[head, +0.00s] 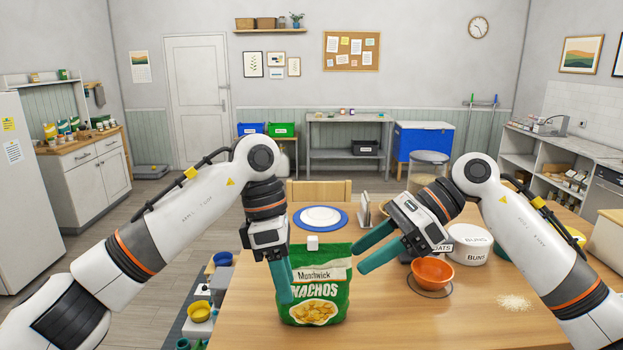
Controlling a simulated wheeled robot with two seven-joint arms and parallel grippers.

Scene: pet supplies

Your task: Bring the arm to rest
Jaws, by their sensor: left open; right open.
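My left gripper (284,296) points down over the table, at the left edge of a green nachos bag (330,272). Its teal fingers overlap in this view and cover part of the bag's left side; it holds nothing that I can see. Whether it touches the bag is unclear. My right gripper (361,259) is open and empty, its teal fingers pointing left and down, to the right of the bag and left of an orange bowl (433,273). The bag stands upright on the wooden table (420,325).
Behind the bag are a white plate on a blue mat (345,217) and a small white block (312,243). A white buns tin (474,245) stands beyond the bowl. Pale grains (514,301) lie at the right. A chair (318,191) is at the far edge. The front centre is clear.

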